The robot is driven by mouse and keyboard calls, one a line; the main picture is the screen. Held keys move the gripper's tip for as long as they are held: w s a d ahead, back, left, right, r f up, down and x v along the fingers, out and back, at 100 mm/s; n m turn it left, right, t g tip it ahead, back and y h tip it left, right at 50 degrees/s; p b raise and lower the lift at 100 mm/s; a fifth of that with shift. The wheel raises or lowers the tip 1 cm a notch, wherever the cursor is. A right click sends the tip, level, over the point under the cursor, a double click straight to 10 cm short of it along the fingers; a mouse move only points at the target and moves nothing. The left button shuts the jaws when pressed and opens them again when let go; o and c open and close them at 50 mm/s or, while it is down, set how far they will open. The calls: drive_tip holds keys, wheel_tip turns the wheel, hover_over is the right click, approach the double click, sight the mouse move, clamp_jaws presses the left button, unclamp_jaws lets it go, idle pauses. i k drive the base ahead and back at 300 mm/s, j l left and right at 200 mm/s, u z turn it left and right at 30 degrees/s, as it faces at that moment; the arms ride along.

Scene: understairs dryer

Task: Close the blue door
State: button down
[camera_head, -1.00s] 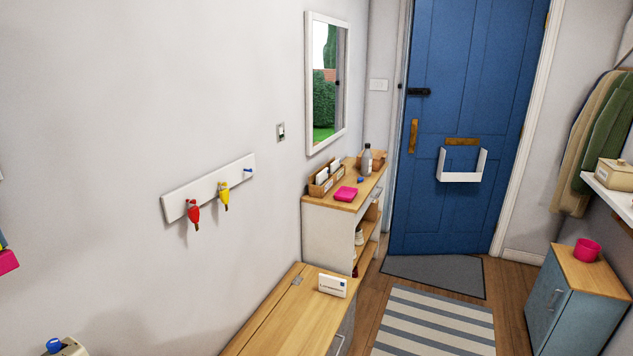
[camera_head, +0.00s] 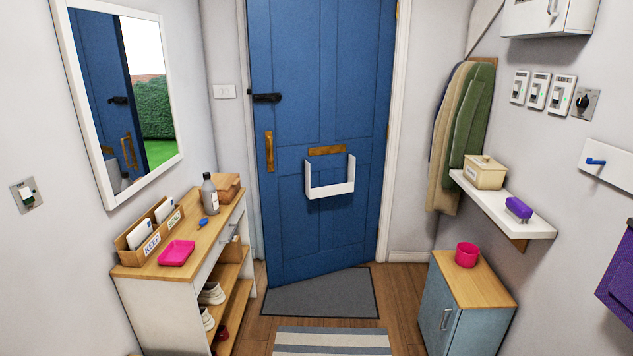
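The blue door (camera_head: 335,100) stands at the far end of the hallway. It has a black latch (camera_head: 266,97) and a brass pull handle (camera_head: 269,151) on its left side, a brass letter plate (camera_head: 327,150) and a white letter basket (camera_head: 330,190). The door looks slightly ajar: its bottom edge slants, with the left side nearer me, and the mirror (camera_head: 122,95) shows greenery past the door's edge. My gripper is not in view.
A wooden-topped shoe shelf (camera_head: 214,236) stands along the left wall. A blue-grey cabinet (camera_head: 470,285) and a white wall shelf (camera_head: 505,208) are at the right. The floor between holds a grey mat (camera_head: 320,297) and a striped rug (camera_head: 330,342) and is otherwise clear.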

sight(320, 146)
drive_tip(key=i, duration=0.9)
drive_tip(key=i+l, duration=0.1)
drive_tip(key=i, duration=0.8)
